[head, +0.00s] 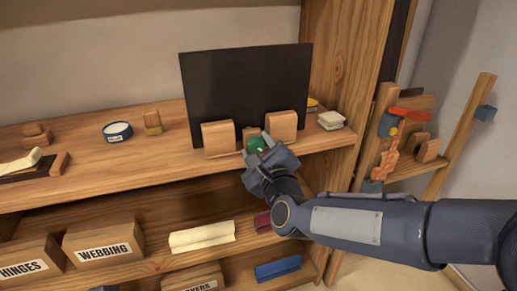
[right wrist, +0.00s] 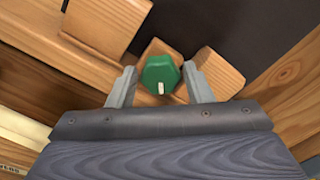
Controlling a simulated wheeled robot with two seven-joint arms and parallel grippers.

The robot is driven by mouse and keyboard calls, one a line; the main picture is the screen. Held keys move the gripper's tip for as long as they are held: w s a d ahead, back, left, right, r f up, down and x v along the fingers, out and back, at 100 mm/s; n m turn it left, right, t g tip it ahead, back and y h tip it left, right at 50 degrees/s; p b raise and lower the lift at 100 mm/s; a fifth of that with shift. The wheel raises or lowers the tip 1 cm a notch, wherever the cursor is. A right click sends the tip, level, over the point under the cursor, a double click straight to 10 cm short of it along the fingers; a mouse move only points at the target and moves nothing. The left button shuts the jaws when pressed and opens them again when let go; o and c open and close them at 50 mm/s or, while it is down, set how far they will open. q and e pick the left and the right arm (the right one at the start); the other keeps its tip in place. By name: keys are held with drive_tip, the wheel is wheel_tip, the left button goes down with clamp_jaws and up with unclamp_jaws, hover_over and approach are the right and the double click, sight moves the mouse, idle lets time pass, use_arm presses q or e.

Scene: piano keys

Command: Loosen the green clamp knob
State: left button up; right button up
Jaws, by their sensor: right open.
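The green clamp knob (right wrist: 160,74) is faceted with a white mark on its face. It is fixed in front of a small wooden block (right wrist: 157,50). In the head view the knob (head: 256,143) is partly hidden by my right gripper. My right gripper (right wrist: 160,88) is open, with one finger on either side of the knob. The fingers appear apart from it; I cannot tell whether they touch. In the head view my right gripper (head: 262,152) reaches in from the right. My left gripper is not in view.
A black panel (head: 245,90) stands behind two wooden blocks (head: 218,138) (head: 281,126) flanking the knob. A blue-and-white tin (head: 117,131) and small blocks stand left on the shelf (head: 80,160). White pads (head: 331,120) lie right.

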drive_tip(key=c, duration=0.7)
